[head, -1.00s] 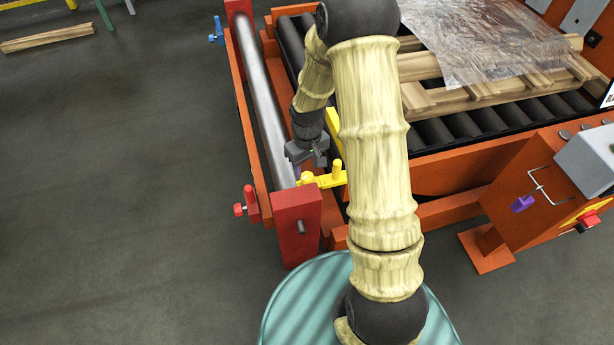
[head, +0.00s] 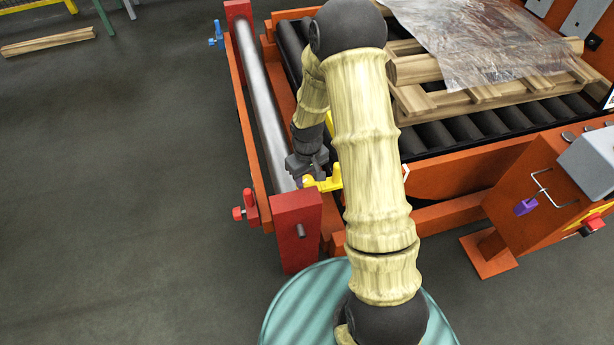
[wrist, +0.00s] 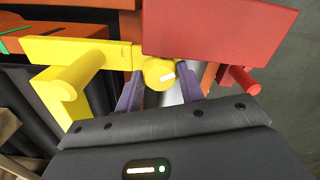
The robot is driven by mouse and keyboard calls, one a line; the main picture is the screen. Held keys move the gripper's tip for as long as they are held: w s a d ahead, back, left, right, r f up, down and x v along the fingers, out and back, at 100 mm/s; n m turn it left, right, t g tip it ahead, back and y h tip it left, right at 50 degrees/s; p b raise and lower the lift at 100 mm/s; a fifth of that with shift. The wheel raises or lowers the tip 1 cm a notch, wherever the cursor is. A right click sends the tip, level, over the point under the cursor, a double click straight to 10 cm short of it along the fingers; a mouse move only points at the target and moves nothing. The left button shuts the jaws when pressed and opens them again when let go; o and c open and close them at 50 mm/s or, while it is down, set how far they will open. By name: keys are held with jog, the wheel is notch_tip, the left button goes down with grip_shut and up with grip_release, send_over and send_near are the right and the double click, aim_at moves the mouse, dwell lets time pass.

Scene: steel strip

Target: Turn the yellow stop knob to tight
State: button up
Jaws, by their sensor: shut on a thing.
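The yellow stop knob (wrist: 159,74) is a round yellow knob with a white mark on its face. It sits at the end of a yellow bracket (wrist: 80,55) with a yellow peg, beside a red block. In the wrist view my gripper (wrist: 158,88) has its two purple fingers on either side of the knob, shut on it. In the head view my gripper (head: 306,176) is at the yellow bracket (head: 326,181), near the red block; its fingers and the knob are mostly hidden there.
The red end block (head: 297,215) stands just in front of the gripper, with a steel roller (head: 262,105) running away from it. A red knob (head: 245,206) is on the outer left side. A wooden pallet with plastic film (head: 490,45) lies on black rollers.

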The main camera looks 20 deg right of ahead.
aim_at(307, 180)
jog(key=shift+r+m+p, duration=0.15)
jog(key=shift+m+p, duration=0.85)
jog(key=shift+m, duration=0.3)
jog(key=shift+m+p, duration=1)
jog(key=shift+m, duration=0.7)
jog(key=o, duration=0.7)
notch_tip(307, 180, up, 17)
jog(key=p, duration=0.4)
jog(key=shift+r, duration=0.1)
